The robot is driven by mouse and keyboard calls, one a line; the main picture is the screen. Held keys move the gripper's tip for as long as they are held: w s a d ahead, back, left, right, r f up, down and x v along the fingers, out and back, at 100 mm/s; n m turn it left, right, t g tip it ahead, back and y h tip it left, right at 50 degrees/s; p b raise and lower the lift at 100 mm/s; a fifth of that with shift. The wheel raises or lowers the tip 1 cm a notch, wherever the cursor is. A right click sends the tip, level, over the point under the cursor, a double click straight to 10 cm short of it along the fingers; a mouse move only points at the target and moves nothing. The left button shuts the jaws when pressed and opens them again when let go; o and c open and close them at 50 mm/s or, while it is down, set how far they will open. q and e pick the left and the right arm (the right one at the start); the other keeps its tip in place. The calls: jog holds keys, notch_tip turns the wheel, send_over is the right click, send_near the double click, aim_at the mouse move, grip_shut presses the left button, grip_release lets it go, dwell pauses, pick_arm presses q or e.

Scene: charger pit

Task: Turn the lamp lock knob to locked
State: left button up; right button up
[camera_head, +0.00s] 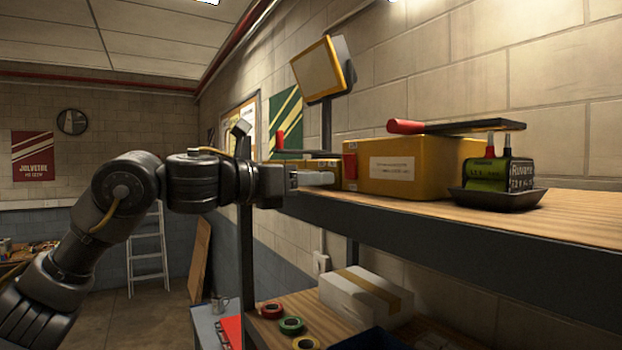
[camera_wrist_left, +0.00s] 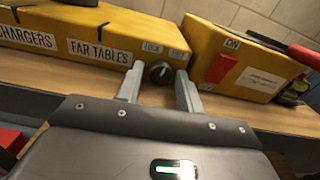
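The black lamp lock knob (camera_wrist_left: 159,71) sits on the front of a long yellow box (camera_wrist_left: 95,35) labelled CHARGERS and FAR TABLES. Two small labels are above the knob; the left one seems to read LOCK, the right one is too small to read. A pale pointer mark shows on the knob, its exact setting unclear. My left gripper (camera_wrist_left: 160,78) is open, with one finger on each side of the knob; I cannot tell whether they touch it. In the head view the left gripper (camera_head: 318,179) reaches the shelf edge and the knob is hidden. My right gripper is not in view.
A yellow box (camera_head: 395,167) with a red switch (camera_wrist_left: 222,68) stands right of the knob. A yellow-framed lamp (camera_head: 322,70) rises behind. A black tray (camera_head: 497,198) with a green battery is further right on the wooden shelf (camera_head: 570,222). Coloured tape rolls lie below.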

pick_arm(q)
jog(key=c, duration=0.7)
jog(key=shift+n+b, duration=0.3)
jog(key=shift+n, duration=0.4)
jog(key=o, duration=1)
